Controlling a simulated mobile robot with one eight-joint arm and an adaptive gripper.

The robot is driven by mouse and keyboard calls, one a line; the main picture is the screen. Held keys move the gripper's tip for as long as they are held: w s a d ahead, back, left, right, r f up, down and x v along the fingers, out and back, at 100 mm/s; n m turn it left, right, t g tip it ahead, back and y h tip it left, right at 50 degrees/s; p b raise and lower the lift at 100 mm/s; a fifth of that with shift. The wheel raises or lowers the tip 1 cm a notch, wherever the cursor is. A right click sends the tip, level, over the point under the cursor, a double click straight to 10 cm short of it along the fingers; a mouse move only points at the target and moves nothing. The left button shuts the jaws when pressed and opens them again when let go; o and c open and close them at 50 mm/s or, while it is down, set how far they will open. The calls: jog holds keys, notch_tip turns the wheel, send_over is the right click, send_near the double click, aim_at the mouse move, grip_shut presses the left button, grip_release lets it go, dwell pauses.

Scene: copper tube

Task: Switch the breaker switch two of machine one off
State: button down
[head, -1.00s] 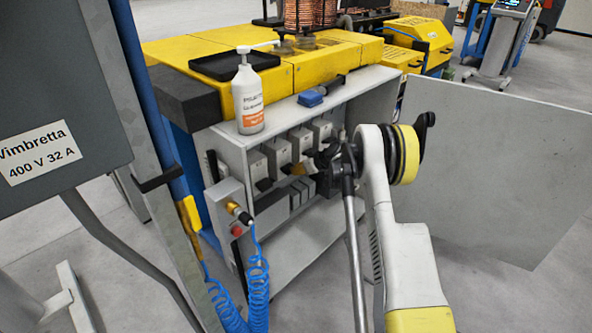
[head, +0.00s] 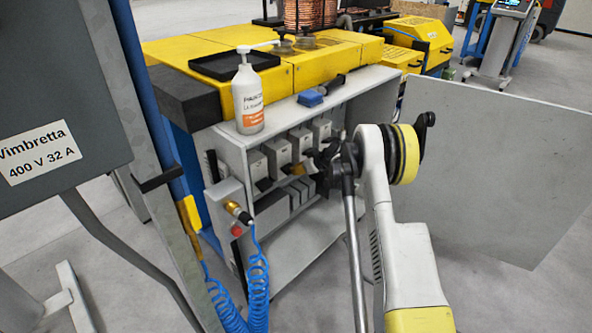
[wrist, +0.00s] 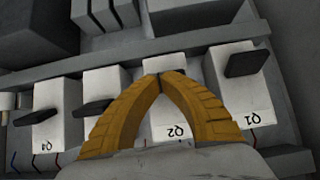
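In the wrist view the breakers appear upside down in a row. The breaker marked Q2 (wrist: 168,122) shows between my gripper's two yellow fingers (wrist: 163,78). The fingers curve together and their tips meet, or nearly meet, at the far edge of Q2. The Q2 lever is mostly hidden by the tips, so its position is unclear. Q1 (wrist: 240,95), to the right, has a dark lever (wrist: 246,62). To the left are another breaker (wrist: 100,95) and Q4 (wrist: 50,125), each with a dark lever. In the head view my gripper (head: 297,170) is inside the open cabinet, largely hidden.
The open cabinet (head: 232,150) has its large grey door (head: 500,170) swung out to the right. A pump bottle (head: 248,95) and a blue item (head: 311,98) stand on top. A control box with a blue coiled hose (head: 257,280) is at the front left.

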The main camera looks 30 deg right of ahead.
jog(key=shift+r, duration=0.1)
jog(key=shift+r+p, duration=0.3)
jog(key=shift+r, duration=0.4)
jog(key=shift+s, duration=0.1)
